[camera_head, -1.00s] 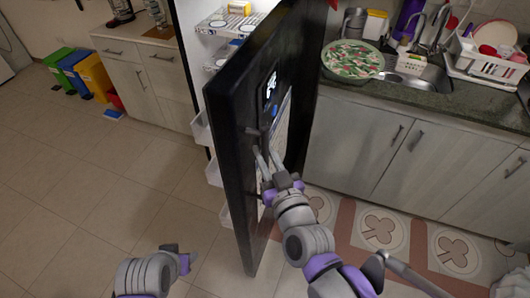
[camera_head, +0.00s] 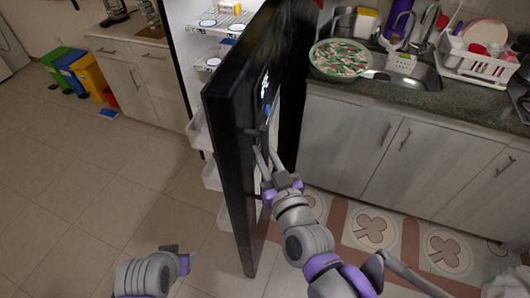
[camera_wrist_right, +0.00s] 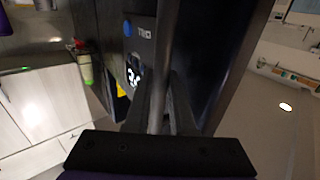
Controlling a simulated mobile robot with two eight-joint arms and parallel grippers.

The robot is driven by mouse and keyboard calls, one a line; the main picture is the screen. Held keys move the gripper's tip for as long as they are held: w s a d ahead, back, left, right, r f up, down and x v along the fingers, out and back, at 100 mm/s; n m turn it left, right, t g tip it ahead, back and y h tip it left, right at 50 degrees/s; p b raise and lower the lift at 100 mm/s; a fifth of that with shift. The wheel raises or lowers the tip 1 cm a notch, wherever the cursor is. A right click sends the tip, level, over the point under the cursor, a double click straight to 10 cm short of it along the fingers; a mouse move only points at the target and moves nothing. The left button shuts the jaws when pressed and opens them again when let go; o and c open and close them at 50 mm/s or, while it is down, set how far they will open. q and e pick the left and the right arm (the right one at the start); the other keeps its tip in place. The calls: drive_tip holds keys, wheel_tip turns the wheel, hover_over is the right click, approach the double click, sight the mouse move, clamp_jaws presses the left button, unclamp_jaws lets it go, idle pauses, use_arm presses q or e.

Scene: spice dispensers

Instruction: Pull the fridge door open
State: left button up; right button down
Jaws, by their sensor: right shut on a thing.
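The black fridge door (camera_head: 235,170) stands wide open in the head view, its edge toward me. The lit fridge interior (camera_head: 197,55) shows shelves with items to the left of the door. My right gripper (camera_head: 266,157) is at the door's outer face. In the right wrist view, the bar handle (camera_wrist_right: 165,60) runs between the fingers of my right gripper (camera_wrist_right: 160,100), which is shut on it. A display panel (camera_wrist_right: 134,70) shows beside the handle. My left gripper (camera_head: 180,262) is low at the bottom of the head view, away from the door; its fingers are not clear.
A counter (camera_head: 420,95) with a sink, a patterned bowl (camera_head: 340,60) and a dish rack (camera_head: 485,62) stands right of the door. A patterned mat (camera_head: 390,235) lies before it. Coloured bins (camera_head: 88,75) stand far left. The floor left of the door is clear.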

drive_tip(key=shift+s+f, duration=0.1)
idle(0.4)
drive_tip(key=c, duration=0.8)
unclamp_jaws()
drive_tip(key=shift+o, duration=0.2)
drive_tip(key=shift+d, duration=0.1)
